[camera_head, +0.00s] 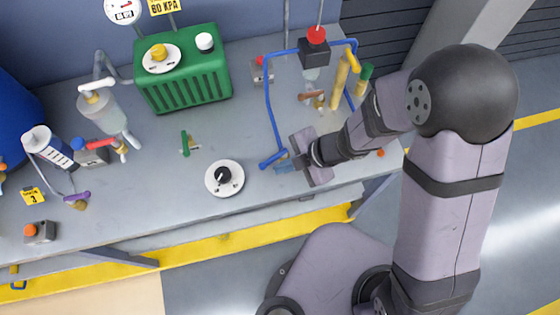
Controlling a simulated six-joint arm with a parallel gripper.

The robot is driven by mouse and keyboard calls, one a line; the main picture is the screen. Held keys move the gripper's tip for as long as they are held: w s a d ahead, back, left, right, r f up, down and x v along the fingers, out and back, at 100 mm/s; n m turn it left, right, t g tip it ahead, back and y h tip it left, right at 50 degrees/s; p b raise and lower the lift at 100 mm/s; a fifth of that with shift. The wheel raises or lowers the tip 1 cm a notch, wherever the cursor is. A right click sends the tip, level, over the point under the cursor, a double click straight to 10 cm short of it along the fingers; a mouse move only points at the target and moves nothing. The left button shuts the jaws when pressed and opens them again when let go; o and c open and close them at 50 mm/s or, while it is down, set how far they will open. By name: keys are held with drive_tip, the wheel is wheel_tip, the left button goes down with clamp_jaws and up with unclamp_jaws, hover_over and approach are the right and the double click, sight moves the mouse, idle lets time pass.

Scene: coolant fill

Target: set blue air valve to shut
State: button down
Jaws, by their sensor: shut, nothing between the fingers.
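A blue lever (272,159), which looks like the handle of the blue air valve, is near the front right of the bench, at the lower end of a blue line (272,110). It slants from lower left to upper right. My gripper (298,160) is just to the right of it, shut and empty, with its fingers mostly hidden by its own body. A small blue part (286,167) shows under the gripper's left edge. I cannot tell whether the gripper touches the lever, and the valve body is partly hidden.
A black knob on a white dial (224,178) sits left of the lever. A green tank (182,75) stands behind. A red-capped black block (314,50), a yellow cylinder (339,83) and a green-handled part (187,143) are nearby. Bare bench (235,130) lies left of the blue line.

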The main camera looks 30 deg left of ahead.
sight(267, 163)
drive_tip(key=shift+w+a+f, duration=0.1)
drive_tip(key=shift+w+a, duration=0.15)
drive_tip(key=shift+a, duration=0.35)
drive_tip(key=shift+s+a+p, duration=0.15)
drive_tip(key=shift+a+p, duration=0.95)
drive_tip(key=shift+p, duration=0.15)
drive_tip(key=shift+d, duration=0.1)
